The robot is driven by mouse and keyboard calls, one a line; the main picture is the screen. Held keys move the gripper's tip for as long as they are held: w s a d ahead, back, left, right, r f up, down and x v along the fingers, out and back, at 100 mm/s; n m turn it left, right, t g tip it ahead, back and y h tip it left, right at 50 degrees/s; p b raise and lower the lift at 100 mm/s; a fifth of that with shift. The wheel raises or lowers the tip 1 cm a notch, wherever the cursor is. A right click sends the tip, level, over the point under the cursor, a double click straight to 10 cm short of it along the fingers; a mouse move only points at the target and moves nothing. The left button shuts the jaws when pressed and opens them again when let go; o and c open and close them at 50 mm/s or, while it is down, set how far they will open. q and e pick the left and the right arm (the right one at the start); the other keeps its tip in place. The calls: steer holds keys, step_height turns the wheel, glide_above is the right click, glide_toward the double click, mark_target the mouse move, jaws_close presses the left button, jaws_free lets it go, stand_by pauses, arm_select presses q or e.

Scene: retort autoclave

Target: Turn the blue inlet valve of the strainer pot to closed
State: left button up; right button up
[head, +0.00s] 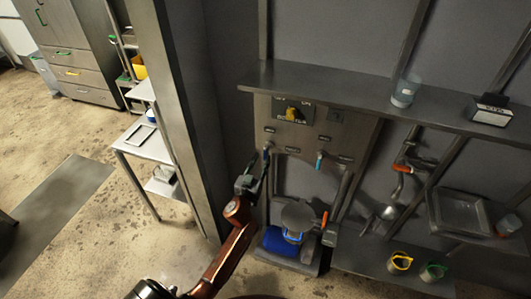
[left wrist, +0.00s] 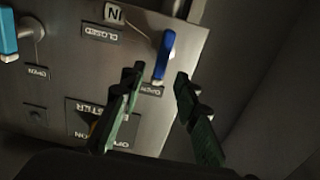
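The blue inlet valve handle (head: 267,152) is at the left of the steel panel (head: 350,140). In the left wrist view, which shows the panel upside down, the blue handle (left wrist: 164,57) runs from near the CLOSED and IN labels towards a label reading OPEN. My left gripper (head: 260,172) is just below the handle in the head view. In the left wrist view its green-padded fingers (left wrist: 160,80) are apart, with the handle just beyond and between the tips; I see no contact. The strainer pot (head: 298,214) stands below the panel. My right gripper is out of view.
A light-blue handle (head: 319,160) sits right of the blue one, with a yellow knob (head: 291,114) above them. A steel shelf (head: 350,92) juts out over the panel. A steel column (head: 185,110) stands close on the left. An orange-handled lever (head: 324,222) is beside the pot.

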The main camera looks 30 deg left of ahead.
mark_target(265, 153)
arm_select(q)
steer(key=x, duration=0.6)
steer(key=shift+s, duration=0.1)
steer(key=shift+c, duration=0.3)
steer(key=shift+d, duration=0.1)
jaws_close()
steer(key=shift+f, duration=0.1)
